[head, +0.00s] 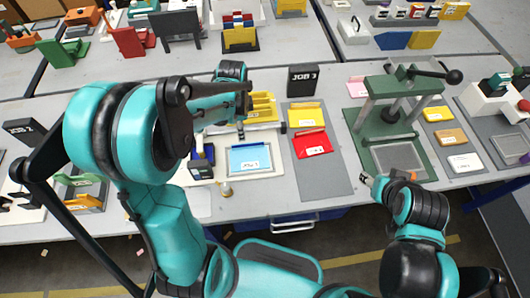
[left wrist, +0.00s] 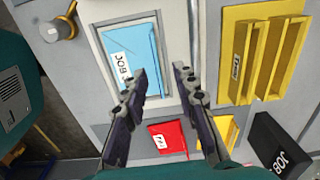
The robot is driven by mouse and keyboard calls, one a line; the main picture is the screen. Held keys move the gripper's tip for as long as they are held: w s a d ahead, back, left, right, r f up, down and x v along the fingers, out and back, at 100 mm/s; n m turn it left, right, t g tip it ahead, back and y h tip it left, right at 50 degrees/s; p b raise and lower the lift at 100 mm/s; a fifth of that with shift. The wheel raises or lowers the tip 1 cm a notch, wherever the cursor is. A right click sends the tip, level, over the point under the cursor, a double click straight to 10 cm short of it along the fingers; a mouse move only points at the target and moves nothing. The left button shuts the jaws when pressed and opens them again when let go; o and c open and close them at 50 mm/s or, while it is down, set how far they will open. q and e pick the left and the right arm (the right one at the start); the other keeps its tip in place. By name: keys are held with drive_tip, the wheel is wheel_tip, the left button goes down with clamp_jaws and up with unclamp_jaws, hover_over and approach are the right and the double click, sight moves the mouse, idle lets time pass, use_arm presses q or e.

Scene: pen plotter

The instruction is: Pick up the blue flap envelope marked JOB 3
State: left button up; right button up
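The light blue flap envelope (head: 255,157) lies flat in a pale tray on the table, left of the grey mat. In the left wrist view the blue envelope (left wrist: 137,50) shows a white label reading JOB; its number is hard to read. My left gripper (left wrist: 161,72) is open and empty, with its two fingers apart near the envelope's right edge. In the head view my left gripper (head: 241,122) hangs over the tray's far side, partly hidden by my arm. My right gripper (head: 369,181) is near the table's front edge, and its fingers are too small to read.
A black block marked JOB 3 (head: 303,80) stands behind the grey mat (head: 325,182). Red (head: 312,146) and yellow (head: 307,116) envelopes lie on the mat. A yellow rack (head: 262,105) is behind the tray. A green press (head: 373,128) stands to the right.

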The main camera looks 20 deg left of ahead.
sight(243, 149)
use_arm(q)
drive_tip(key=f, duration=0.2)
drive_tip(key=b, duration=0.1)
drive_tip(key=shift+w+d+f+m, duration=0.2)
drive_tip(key=shift+w+f+m, duration=0.1)
drive_tip(key=shift+f, duration=0.1)
drive_tip(key=f+b, duration=0.1)
drive_tip(key=f, duration=0.1)
drive_tip(key=f+b, duration=0.1)
drive_tip(key=f, duration=0.1)
drive_tip(key=s+f+b, duration=0.1)
drive_tip(key=shift+a+f, duration=0.1)
drive_tip(key=shift+f, duration=0.3)
drive_tip(key=shift+r, duration=0.1)
clamp_jaws()
